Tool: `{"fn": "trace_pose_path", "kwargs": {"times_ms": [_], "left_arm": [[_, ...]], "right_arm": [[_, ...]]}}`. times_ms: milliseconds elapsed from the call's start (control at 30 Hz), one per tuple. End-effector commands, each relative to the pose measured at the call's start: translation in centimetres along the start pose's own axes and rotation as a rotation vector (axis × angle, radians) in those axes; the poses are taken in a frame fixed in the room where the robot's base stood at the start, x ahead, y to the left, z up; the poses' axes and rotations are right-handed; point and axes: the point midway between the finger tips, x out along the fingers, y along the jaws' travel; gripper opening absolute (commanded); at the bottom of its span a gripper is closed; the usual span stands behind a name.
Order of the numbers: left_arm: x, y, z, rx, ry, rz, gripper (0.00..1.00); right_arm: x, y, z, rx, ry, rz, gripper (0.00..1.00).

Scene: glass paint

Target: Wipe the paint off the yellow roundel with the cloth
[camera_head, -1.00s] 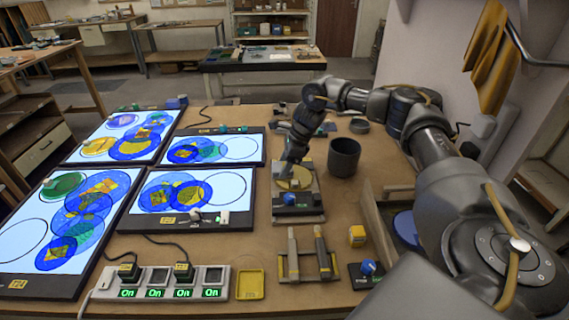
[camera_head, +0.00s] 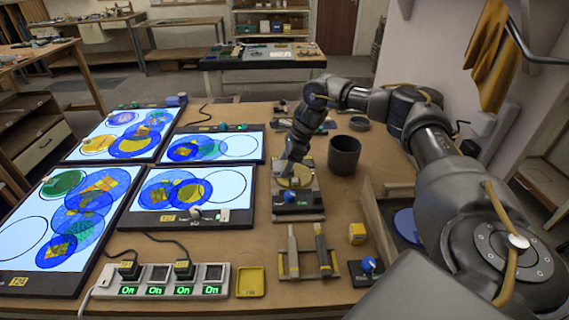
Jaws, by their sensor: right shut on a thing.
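The yellow roundel (camera_head: 303,183) lies on a small grey stand (camera_head: 299,216) with a blue knob, right of the light panels. My right gripper (camera_head: 288,178) points down at the roundel's left part and covers some of it. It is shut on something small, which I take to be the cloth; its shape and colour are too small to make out. I cannot tell whether paint is on the roundel. My left gripper is not in view.
Several lit panels (camera_head: 237,179) with coloured glass discs fill the left of the table. A dark pot (camera_head: 344,155) stands close to the right of the stand. A grey rack (camera_head: 308,265), a yellow block (camera_head: 357,234) and a power strip (camera_head: 158,290) are in front.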

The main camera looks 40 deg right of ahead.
Motion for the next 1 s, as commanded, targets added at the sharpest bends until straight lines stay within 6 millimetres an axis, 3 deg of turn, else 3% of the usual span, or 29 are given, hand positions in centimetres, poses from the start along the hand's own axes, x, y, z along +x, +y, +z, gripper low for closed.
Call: {"fn": "trace_pose_path", "kwargs": {"times_ms": [400, 733, 1000], "left_arm": [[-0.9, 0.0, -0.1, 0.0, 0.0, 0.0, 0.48], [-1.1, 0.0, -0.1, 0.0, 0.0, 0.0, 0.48], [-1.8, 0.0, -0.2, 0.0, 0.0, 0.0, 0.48]], "right_arm": [[-1.1, 0.1, -3.0, 0.003, 0.002, 0.001, 0.36], [-1.3, 0.1, -3.6, 0.002, 0.003, 0.002, 0.36], [-2.2, 0.1, -5.6, 0.004, 0.004, 0.003, 0.36]]}}
